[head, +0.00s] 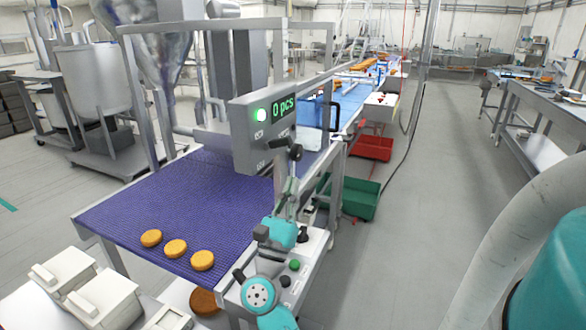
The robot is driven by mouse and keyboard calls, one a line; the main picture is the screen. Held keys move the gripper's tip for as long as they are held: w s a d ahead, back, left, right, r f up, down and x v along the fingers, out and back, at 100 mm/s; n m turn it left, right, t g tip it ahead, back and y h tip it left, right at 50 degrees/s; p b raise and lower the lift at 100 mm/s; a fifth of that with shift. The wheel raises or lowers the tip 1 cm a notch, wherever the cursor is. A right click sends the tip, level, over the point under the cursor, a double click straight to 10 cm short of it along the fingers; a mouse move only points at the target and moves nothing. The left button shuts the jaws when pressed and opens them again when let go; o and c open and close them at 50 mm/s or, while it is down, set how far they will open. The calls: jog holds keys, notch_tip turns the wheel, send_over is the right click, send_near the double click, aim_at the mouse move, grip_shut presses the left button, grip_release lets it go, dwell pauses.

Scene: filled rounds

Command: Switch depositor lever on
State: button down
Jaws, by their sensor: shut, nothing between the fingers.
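The depositor control box (252,140) is grey and stands over the belt's right edge. It has a lit green lamp (261,115) and a display (284,107) reading "0 pcs". A dark lever-like part with a round knob (281,142) shows at the box's lower right. My gripper (291,182) reaches up from my teal wrist, just below and in front of this part. Its fingers are small and overlap the frame behind; they look shut and empty. I cannot tell whether they touch the lever.
A blue belt (190,195) carries 3 orange-brown rounds (176,248). A side panel (312,245) with a green button (295,265) and a black knob (303,234) lies beside my arm. Green (360,197) and red (372,147) crates stand on the floor behind. The right aisle is clear.

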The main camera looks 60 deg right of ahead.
jog(key=s+a+f, duration=0.2)
jog(key=a+f, duration=0.3)
jog(key=shift+s, duration=0.2)
dwell(0.5)
